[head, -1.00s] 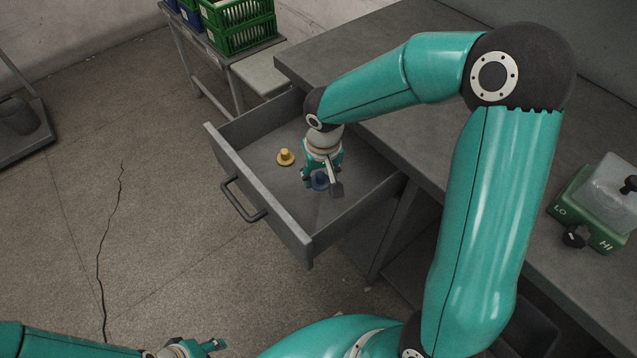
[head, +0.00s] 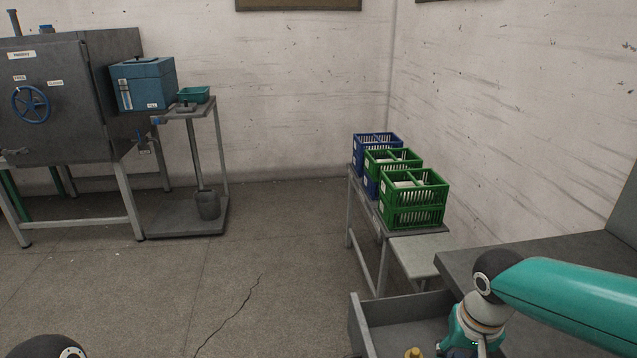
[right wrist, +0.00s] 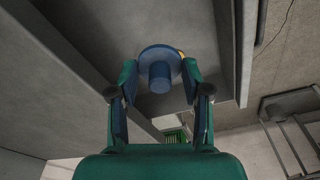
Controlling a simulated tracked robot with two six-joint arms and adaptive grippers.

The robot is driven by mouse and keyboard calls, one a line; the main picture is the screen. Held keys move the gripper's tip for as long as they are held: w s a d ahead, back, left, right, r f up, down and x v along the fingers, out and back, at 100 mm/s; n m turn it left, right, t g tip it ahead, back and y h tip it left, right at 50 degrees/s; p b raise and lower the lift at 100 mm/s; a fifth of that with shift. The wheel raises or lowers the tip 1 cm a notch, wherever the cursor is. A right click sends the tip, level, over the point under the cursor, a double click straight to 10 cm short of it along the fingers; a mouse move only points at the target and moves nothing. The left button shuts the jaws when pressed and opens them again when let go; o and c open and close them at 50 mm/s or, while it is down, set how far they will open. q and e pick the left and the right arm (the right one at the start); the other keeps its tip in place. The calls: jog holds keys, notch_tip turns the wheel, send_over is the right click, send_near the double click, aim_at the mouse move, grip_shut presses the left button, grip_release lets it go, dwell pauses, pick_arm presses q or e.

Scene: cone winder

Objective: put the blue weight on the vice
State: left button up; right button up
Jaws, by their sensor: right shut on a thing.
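In the right wrist view the blue weight (right wrist: 159,75), a round disc with a knob, sits between the fingertips of my right gripper (right wrist: 159,86). The gripper is shut on it. In the head view my right gripper (head: 464,344) is over the open drawer at the bottom edge, and the blue weight cannot be made out there. I cannot make out a vice for certain in either view. My left gripper is out of frame; only a dark joint of that arm shows at bottom left.
The grey drawer (head: 362,327) stands open below the worktop (head: 500,255). A yellow weight (head: 413,352) is in it. Green crates (head: 414,198) stand on a side table. A furnace (head: 60,100) and a stand with a blue box (head: 143,82) are at left. The floor between is clear.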

jog(key=w+a+f+n+p, duration=0.3)
jog(key=w+a+f+p, duration=0.1)
jog(key=f, duration=0.5)
jog(key=w+a, duration=0.1)
jog(key=a, duration=0.1)
jog(key=shift+w+a, duration=0.2)
jog(key=shift+a, duration=0.1)
